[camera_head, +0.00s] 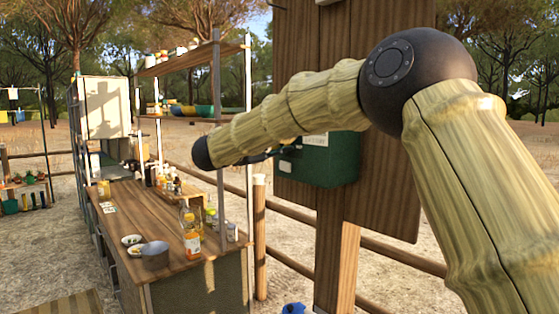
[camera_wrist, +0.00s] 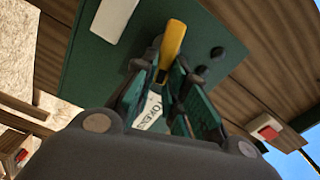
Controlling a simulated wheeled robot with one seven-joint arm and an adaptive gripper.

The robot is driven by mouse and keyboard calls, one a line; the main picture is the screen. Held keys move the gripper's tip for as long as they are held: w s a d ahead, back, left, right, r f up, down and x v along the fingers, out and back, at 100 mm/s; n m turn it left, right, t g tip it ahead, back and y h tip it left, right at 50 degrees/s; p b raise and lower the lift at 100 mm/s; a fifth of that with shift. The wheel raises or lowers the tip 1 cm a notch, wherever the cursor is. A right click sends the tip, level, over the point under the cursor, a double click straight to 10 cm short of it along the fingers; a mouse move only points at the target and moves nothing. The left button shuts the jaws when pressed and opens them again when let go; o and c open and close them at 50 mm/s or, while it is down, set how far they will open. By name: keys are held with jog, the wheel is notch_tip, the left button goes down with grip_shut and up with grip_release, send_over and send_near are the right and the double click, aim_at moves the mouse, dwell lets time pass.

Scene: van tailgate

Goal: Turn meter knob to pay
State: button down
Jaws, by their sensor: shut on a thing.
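The meter is a green box (camera_head: 320,170) on a wooden board, partly behind my arm in the head view. Its green face (camera_wrist: 95,60) fills the top of the wrist view. A yellow knob handle (camera_wrist: 172,42) stands out from that face, tilted in the picture. My gripper (camera_wrist: 167,75) has its teal fingers at the knob's lower end, shut on it. A white label (camera_wrist: 149,112) with partly hidden lettering shows between the fingers. In the head view my gripper is mostly hidden by the arm.
A wooden counter (camera_head: 165,228) stands left, holding a grey pot (camera_head: 155,256), an orange bottle (camera_head: 193,243) and other bottles. A shelf frame rises behind it. A wooden rail fence (camera_head: 385,250) runs below the board. A red button on a white plate (camera_wrist: 267,128) shows at right in the wrist view.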

jog(key=m+b, duration=0.2)
jog(key=b, duration=0.1)
jog(key=f+m+b, duration=0.1)
jog(key=m+b, duration=0.1)
jog(key=b, duration=0.1)
jog(key=shift+f, duration=0.1)
dwell(0.3)
jog(key=c, duration=1.4)
grip_release()
jog(key=shift+c, duration=0.2)
jog(key=v, duration=1.2)
